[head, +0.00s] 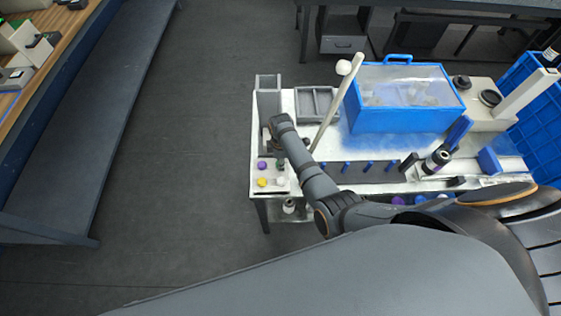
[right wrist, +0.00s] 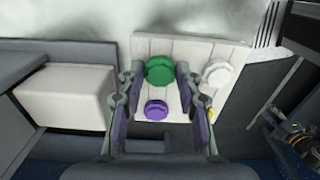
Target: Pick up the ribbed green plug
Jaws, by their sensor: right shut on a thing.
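The ribbed green plug (right wrist: 159,69) shows as a round green cap between the fingers of my right gripper (right wrist: 156,74) in the right wrist view. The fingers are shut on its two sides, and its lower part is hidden. It appears over or in the pale panel (right wrist: 200,47); I cannot tell whether it is raised. In the head view the right gripper (head: 280,157) is at the left end of the white table, with a small bit of green (head: 281,163) below it. My left gripper is not in view.
A purple plug (right wrist: 156,110), a white plug (right wrist: 219,75) and a partly hidden yellow plug (right wrist: 211,115) sit close around the gripper. On the table (head: 257,120) stand a grey bin (head: 268,100), a leaning pale rod (head: 338,100) and a blue box (head: 405,118).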

